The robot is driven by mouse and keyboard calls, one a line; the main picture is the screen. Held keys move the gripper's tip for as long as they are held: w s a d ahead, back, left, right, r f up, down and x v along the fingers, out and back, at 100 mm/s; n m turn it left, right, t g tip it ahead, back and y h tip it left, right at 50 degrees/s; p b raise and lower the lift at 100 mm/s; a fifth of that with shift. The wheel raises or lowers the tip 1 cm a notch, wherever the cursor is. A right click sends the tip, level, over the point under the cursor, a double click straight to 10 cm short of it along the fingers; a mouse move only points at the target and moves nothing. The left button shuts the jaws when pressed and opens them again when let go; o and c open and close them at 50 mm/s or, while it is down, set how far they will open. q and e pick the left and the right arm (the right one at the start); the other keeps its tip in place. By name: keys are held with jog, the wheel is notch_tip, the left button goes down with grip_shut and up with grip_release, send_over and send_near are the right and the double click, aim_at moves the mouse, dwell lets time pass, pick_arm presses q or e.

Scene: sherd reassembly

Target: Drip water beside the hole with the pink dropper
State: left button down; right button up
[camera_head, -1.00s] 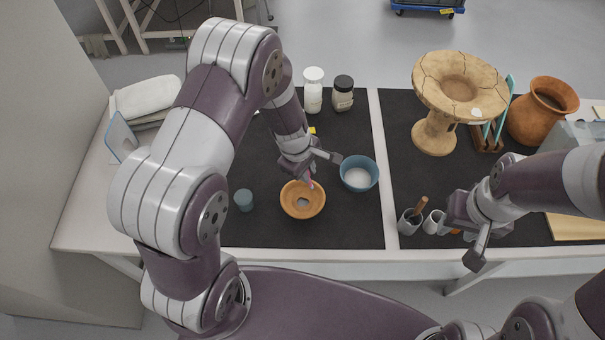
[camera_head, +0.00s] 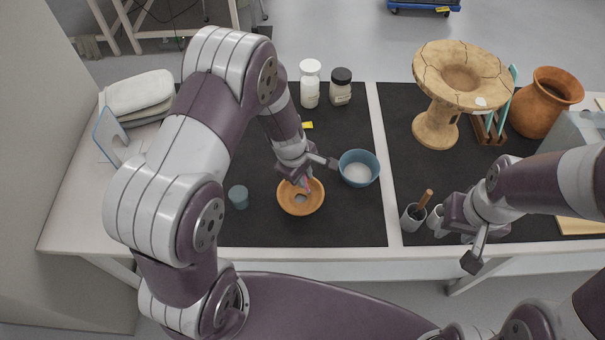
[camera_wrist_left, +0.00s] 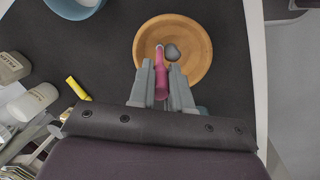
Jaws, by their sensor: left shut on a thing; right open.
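My left gripper (camera_wrist_left: 161,88) is shut on the pink dropper (camera_wrist_left: 161,76), which also shows small in the head view (camera_head: 308,183). The dropper's tip points over the orange-brown bowl (camera_wrist_left: 196,34), close beside a dark grey hole (camera_wrist_left: 172,52) in the bowl's floor. I cannot tell whether the tip touches the bowl or whether any water is at it. The bowl (camera_head: 301,208) sits on the black mat in the head view. My right gripper (camera_head: 463,232) is open, low at the right near small white cups.
A blue bowl with white contents (camera_head: 359,168) stands right of the brown bowl. A small blue-grey cup (camera_head: 239,197) is at its left. Two jars (camera_head: 310,84) stand behind. A cracked clay stand (camera_head: 436,125) and a terracotta jar (camera_head: 544,103) are at the right.

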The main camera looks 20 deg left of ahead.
pick_arm(q)
jog(key=shift+f+b, duration=0.3)
jog(key=shift+f, duration=0.1)
dwell(0.5)
jog(key=shift+r, duration=0.15)
notch_tip(320, 180, up, 4)
jog(key=p, duration=0.4)
